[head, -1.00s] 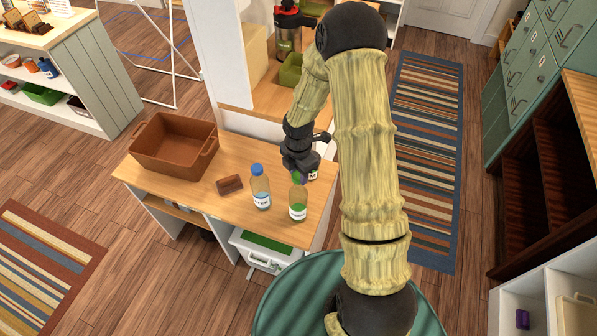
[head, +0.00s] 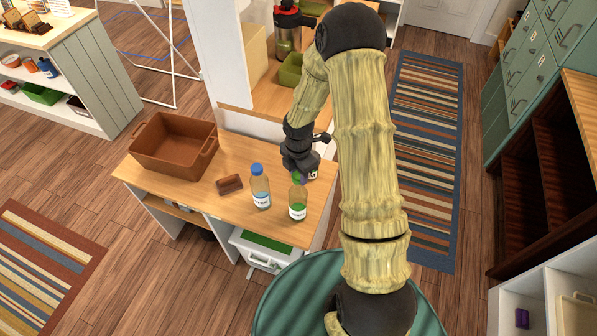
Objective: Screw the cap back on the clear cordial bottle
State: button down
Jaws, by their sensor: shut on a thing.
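A clear bottle (head: 297,206) with green liquid and a white label stands upright near the right front of the wooden counter. My gripper (head: 299,176) is right above its neck, pointing down, shut on a green cap (head: 297,180). The cap is at the bottle's mouth. I cannot tell whether it is seated on the threads, as the fingers partly hide it. A second clear bottle (head: 261,192), with a blue cap and white label, stands upright just to the left, apart from my gripper.
A small brown block-like item (head: 229,185) and a large brown crate (head: 150,160) sit farther left on the counter (head: 215,207). A white pillar (head: 222,50) and a shelf with a green bin (head: 291,71) stand behind. The counter's front edge is close to the bottles.

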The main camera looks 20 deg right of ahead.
jog(key=shift+f+b, duration=0.8)
jog(key=shift+f, duration=0.35)
dwell(0.4)
